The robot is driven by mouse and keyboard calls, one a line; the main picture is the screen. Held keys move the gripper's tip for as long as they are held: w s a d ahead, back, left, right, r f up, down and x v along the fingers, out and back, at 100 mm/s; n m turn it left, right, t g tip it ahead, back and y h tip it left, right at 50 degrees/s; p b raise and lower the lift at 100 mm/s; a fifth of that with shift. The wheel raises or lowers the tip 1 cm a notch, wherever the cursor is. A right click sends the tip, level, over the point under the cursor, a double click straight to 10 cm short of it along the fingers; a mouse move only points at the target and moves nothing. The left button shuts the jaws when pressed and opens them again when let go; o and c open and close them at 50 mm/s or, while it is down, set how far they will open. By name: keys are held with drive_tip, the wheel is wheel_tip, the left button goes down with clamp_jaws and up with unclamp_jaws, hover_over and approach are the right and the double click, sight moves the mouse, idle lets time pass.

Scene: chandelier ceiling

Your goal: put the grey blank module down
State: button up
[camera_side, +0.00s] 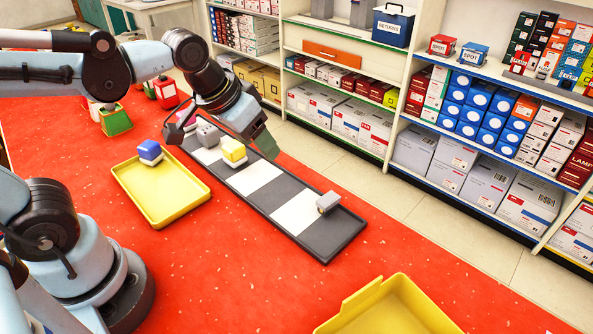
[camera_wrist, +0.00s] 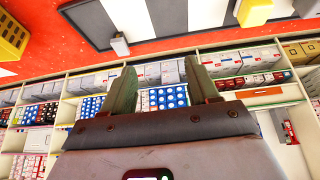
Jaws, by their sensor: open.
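A second grey module (camera_side: 207,134) sits near the board's far left end. A yellow-and-white module (camera_side: 233,152) stands between them, nearer the far end. My gripper (camera_side: 266,143) is open and empty, in the air over the board's far half, apart from the modules. In the wrist view its two greenish fingers (camera_wrist: 161,82) are spread with nothing between them.
A yellow tray (camera_side: 133,207) left of the board holds a blue-and-white module (camera_side: 150,152). A yellow bin (camera_side: 392,308) stands at the front. A green bin (camera_side: 116,121) and a red one (camera_side: 166,93) stand farther back. Stocked shelves (camera_side: 400,118) line the back; red surface around is clear.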

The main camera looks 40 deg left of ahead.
sight(329, 198)
drive_tip(key=w+d+f+g, duration=0.2)
drive_tip(key=w+d+g, duration=0.3)
drive_tip(key=d, duration=0.5)
drive_tip(key=shift+m+t, duration=0.3)
drive_tip(key=shift+t, duration=0.4)
drive_tip(key=w+f, duration=0.1)
drive_tip(key=f, duration=0.3)
drive_tip(key=w+f, duration=0.1)
drive_tip(key=f, duration=0.2)
drive_tip(key=shift+w+f, duration=0.1)
drive_tip(key=shift+w, duration=0.2)
drive_tip(key=shift+w+f, duration=0.25)
drive_tip(key=shift+f, duration=0.6)
drive_tip(key=shift+w+f, duration=0.25)
drive_tip(key=shift+f, duration=0.55)
drive_tip(key=shift+w+f, duration=0.25)
drive_tip(key=shift+f, duration=0.6)
drive_tip(key=shift+c, duration=0.2)
clamp_jaws()
drive_tip(key=shift+r, duration=0.2)
